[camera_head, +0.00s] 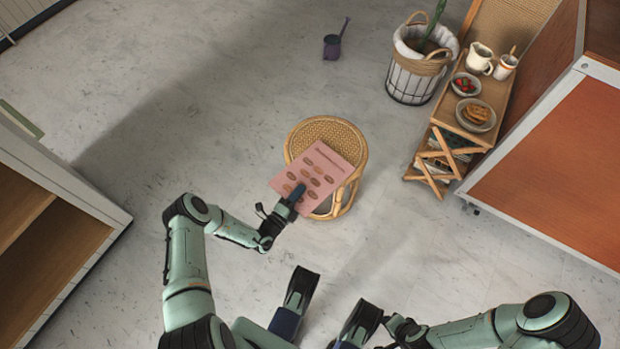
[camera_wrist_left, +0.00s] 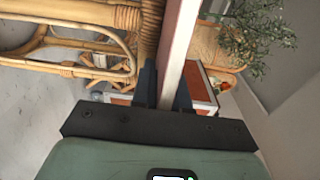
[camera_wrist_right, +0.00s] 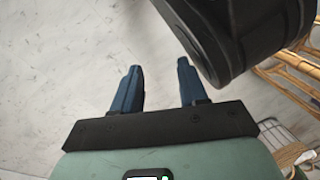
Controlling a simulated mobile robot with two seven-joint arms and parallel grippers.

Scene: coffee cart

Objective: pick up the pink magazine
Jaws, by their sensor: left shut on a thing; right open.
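The pink magazine (camera_head: 320,168) has brown oval pictures on its cover. It lies over the round rattan stool (camera_head: 352,133) in the head view and hangs past the seat's near left edge. My left gripper (camera_head: 297,193) is shut on the magazine's near edge. In the left wrist view the magazine (camera_wrist_left: 181,45) shows edge-on between the left fingers (camera_wrist_left: 163,88), close beside the stool's rattan frame (camera_wrist_left: 125,18). I cannot tell whether it still touches the seat. My right gripper (camera_wrist_right: 156,88) is open and empty, over bare floor in the right wrist view.
A rattan cart (camera_head: 450,122) with a pitcher, cup and plates stands to the right, beside an orange-panelled cabinet (camera_head: 560,165). A shelf (camera_head: 60,225) is at left. The floor around the stool is clear.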

